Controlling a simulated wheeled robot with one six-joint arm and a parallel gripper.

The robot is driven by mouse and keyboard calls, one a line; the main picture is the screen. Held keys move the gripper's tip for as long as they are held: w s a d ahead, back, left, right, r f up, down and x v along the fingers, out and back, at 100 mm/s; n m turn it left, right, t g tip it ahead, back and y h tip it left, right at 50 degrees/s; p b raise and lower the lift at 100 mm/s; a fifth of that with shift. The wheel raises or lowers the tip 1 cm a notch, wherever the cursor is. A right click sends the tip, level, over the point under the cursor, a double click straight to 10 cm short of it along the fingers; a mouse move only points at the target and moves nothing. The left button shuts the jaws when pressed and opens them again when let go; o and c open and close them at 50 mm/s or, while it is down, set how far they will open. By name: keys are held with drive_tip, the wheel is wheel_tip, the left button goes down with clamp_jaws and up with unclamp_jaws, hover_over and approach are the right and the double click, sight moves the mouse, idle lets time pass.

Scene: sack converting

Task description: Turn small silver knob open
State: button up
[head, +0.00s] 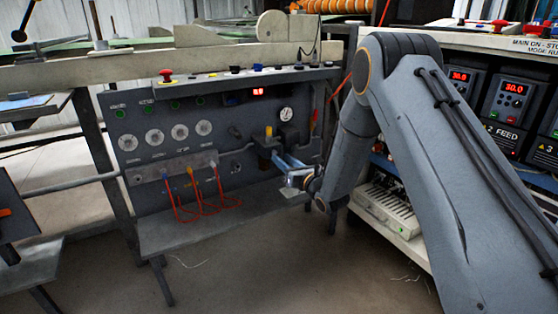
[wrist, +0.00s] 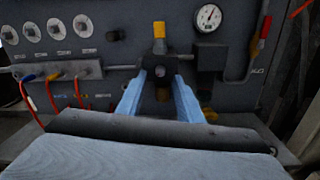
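My gripper (wrist: 159,80) shows two blue fingers spread apart, pointing at the grey panel. A dark valve body (wrist: 161,62) with an upright yellow handle (wrist: 159,38) is straight ahead. A small round grey spot on that body (wrist: 160,71) lies between the fingertips in the picture; I cannot tell whether it is the small silver knob, or whether the fingers touch it. In the head view my gripper (head: 285,160) reaches to the panel's lower right, just below the yellow handle (head: 268,131). No clearly silver knob stands out.
A pressure gauge (wrist: 209,18) and a red-yellow lever (wrist: 262,32) are to the right. White dials (head: 154,138) and red hoses (head: 205,205) with coloured plugs are to the left. A grey shelf (head: 190,232) juts out below the panel.

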sight(275, 153)
drive_tip(key=shift+b+x, duration=0.45)
drive_tip(key=shift+x, duration=1.4)
clamp_jaws()
